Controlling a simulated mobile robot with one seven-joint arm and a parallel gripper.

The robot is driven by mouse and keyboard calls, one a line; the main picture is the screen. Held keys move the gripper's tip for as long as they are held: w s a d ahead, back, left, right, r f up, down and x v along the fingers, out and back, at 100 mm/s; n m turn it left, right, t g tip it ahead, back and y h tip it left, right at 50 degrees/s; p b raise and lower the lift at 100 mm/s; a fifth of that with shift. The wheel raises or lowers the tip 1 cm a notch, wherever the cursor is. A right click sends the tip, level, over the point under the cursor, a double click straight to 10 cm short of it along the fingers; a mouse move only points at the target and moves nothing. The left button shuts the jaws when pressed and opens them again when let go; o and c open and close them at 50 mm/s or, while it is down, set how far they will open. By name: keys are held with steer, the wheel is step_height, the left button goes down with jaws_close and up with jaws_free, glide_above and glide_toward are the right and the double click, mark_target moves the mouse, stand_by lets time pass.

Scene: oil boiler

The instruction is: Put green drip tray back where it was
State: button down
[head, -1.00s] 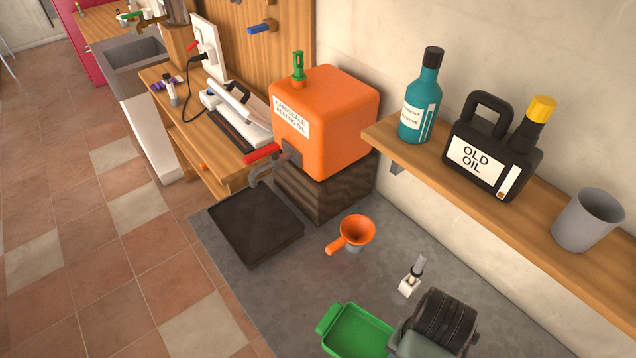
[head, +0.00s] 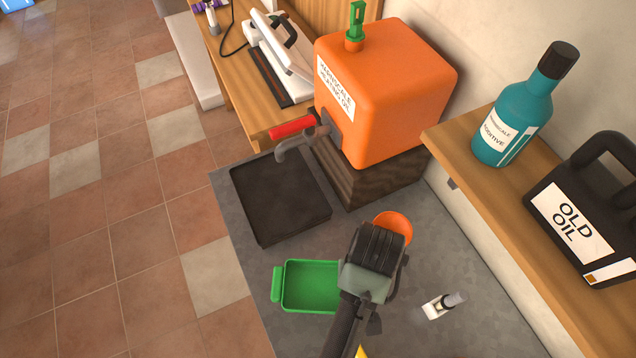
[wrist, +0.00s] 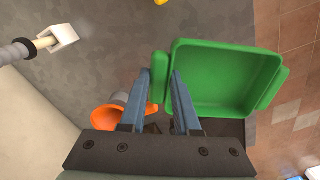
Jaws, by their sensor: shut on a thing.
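The green drip tray (head: 312,287) is empty and looks level over the grey counter, in front of the black square tray. I cannot tell whether it touches the counter. My gripper (wrist: 160,80) is shut on the tray's handle, with one finger on each side of it in the wrist view. The tray's green basin (wrist: 218,80) lies to the right of the fingers there. In the head view my gripper's body hides the held handle and the fingertips.
The black tray (head: 280,200) sits under the tap of the orange tank (head: 385,85). An orange funnel (head: 393,224) stands beside my gripper, partly hidden. A small white-and-grey tool (head: 440,305) lies to the right. A shelf (head: 480,185) holds bottles. The counter's left edge is near the tray.

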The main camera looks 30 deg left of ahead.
steer(key=shift+s+a+f+n, duration=0.1)
steer(key=shift+s+f+n, duration=0.15)
steer(key=shift+f+n, duration=0.25)
steer(key=shift+s+a+f, duration=0.1)
steer(key=shift+s+f, duration=0.1)
steer(key=shift+s, duration=0.15)
step_height(320, 180, down, 10)
steer(key=shift+r, duration=0.25)
steer(key=shift+f, duration=0.1)
steer(key=c, duration=0.6)
jaws_free()
steer(key=shift+c, duration=0.2)
step_height(320, 180, up, 12)
steer(key=shift+r, duration=0.15)
